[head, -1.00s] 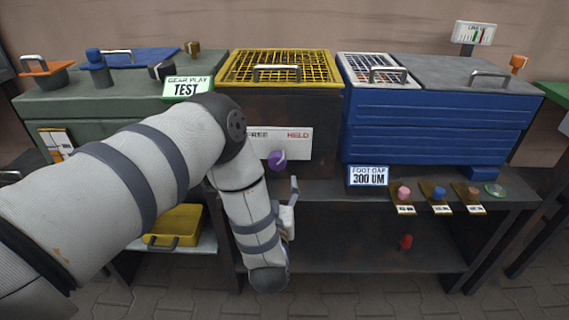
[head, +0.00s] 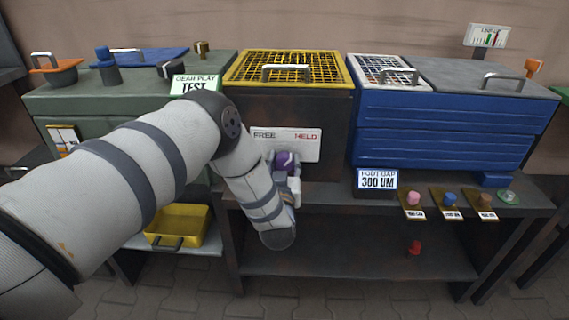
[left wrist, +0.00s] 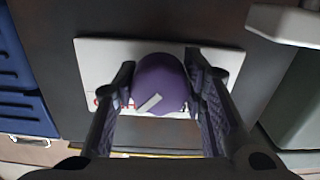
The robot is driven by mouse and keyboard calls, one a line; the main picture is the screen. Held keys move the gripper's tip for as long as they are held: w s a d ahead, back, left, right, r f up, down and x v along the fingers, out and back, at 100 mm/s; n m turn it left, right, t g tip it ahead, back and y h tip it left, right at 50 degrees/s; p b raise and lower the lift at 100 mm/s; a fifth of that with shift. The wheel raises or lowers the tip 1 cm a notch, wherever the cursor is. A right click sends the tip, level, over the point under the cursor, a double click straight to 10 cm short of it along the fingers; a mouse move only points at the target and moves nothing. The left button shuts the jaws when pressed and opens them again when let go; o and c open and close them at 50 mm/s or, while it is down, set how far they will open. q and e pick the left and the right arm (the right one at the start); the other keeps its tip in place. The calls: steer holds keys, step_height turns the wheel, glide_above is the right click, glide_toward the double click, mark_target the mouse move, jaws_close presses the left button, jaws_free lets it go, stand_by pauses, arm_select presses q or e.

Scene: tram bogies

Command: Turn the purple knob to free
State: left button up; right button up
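The purple knob (head: 286,160) is on a white plate (head: 300,146) lettered FREE on the left and HELD on the right, on the dark front under the yellow grid. In the left wrist view the knob (left wrist: 160,84) bears a white pointer mark, on its side towards the red HELD lettering. My left gripper (head: 287,172) is at the knob. In the left wrist view its two fingers (left wrist: 160,88) stand apart, one on each side of the knob. I cannot tell whether they touch it. FREE is hidden in the wrist view. My right gripper is not in view.
A blue cabinet (head: 440,130) stands right of the plate. Below it, a shelf edge carries a 300 UM sign (head: 376,180) and several small coloured knobs. A yellow tray (head: 178,228) sits at lower left. A green cabinet (head: 75,103) is at left.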

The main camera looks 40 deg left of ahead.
arm_select(q)
steer(key=shift+n, duration=0.3)
steer(key=n, duration=0.7)
steer(key=shift+n+p, duration=0.3)
steer(key=n, duration=0.4)
steer(key=shift+d, duration=0.1)
steer(key=shift+n, duration=1.7)
steer(key=o, duration=1.2)
